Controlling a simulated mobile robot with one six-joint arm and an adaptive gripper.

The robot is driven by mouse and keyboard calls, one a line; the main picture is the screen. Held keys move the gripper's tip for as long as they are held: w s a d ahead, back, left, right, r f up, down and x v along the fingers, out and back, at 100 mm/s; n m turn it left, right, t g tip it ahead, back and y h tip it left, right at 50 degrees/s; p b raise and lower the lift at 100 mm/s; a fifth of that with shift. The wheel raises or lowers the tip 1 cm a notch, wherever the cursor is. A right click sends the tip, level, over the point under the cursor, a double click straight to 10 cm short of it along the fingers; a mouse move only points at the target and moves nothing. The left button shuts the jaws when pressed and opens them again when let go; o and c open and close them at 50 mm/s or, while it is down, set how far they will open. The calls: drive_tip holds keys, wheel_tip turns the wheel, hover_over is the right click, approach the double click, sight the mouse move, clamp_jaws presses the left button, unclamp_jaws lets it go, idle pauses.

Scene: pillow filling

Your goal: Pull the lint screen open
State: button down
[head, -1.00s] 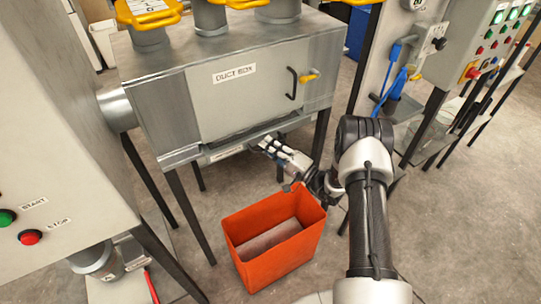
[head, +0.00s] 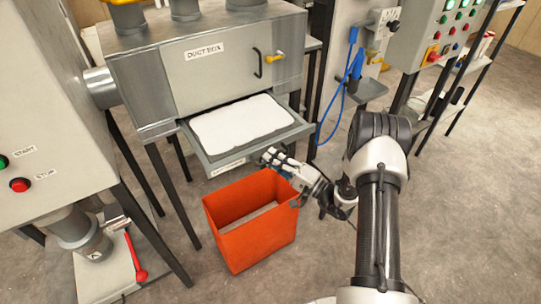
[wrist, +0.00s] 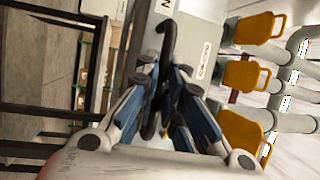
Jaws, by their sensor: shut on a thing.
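The lint screen (head: 297,130) is a grey tray pulled out from the lower front of the duct box (head: 200,75). A thick white layer of lint (head: 242,122) lies on it. My gripper (head: 268,156) is shut at the tray's front edge, right of its label. The grip on the handle itself is too small to make out in the head view. In the wrist view my gripper's blue-and-grey fingers (wrist: 162,112) are closed together around something dark, and part of the duct box (wrist: 190,40) shows beyond them.
An orange bin (head: 255,240) stands on the floor below the tray's front. A control cabinet (head: 50,130) with start and stop buttons is at left. Blue cables (head: 335,110) hang at right. Open floor lies at the lower right.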

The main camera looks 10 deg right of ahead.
drive_tip(key=shift+s, duration=0.2)
drive_tip(key=c, duration=1.7)
unclamp_jaws()
drive_tip(key=shift+d, duration=0.15)
drive_tip(key=v, duration=1.2)
